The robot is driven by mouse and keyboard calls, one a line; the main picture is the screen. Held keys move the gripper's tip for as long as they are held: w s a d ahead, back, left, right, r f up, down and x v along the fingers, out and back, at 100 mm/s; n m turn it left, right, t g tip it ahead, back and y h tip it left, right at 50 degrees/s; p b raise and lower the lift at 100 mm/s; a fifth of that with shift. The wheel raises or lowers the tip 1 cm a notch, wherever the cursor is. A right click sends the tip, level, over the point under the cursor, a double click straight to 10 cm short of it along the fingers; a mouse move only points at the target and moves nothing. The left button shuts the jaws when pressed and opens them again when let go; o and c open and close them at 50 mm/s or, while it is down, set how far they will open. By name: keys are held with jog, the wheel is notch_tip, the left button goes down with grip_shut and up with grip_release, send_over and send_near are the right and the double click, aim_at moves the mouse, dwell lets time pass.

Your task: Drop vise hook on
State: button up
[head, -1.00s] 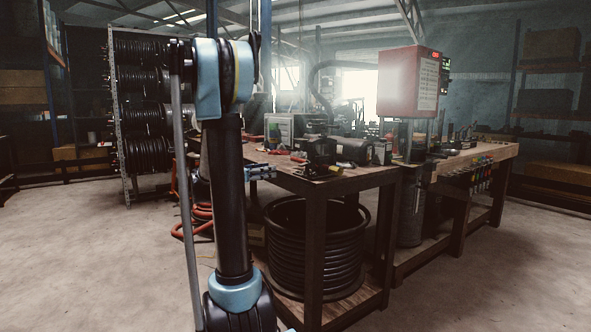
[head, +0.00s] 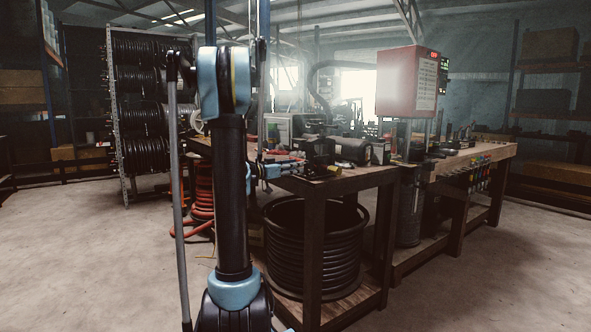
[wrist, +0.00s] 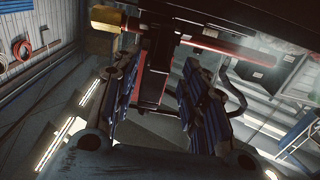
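The dark vise (head: 319,152) stands on the near left corner of the wooden workbench (head: 345,181). My gripper (head: 285,169) is at the bench's left edge, close beside the vise and partly hidden by my arm. In the wrist view my gripper (wrist: 160,85) has its two blue-ridged fingers apart. A red and black upright piece (wrist: 152,88) shows between them; I cannot tell whether it touches a finger. A brass hex fitting (wrist: 108,18) and a thin red-ended rod (wrist: 228,48) lie beyond the fingertips. I cannot make out a hook for certain.
A red control box (head: 407,80) stands over the bench. Small tools and dark parts crowd the bench top. A coil of black hose (head: 312,250) sits on the lower shelf. A rack of hose reels (head: 145,100) is at the left. The floor in front is clear.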

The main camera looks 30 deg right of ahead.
jog(key=shift+w+d, duration=0.1)
jog(key=shift+d, duration=1.6)
jog(key=shift+c, duration=0.6)
grip_shut()
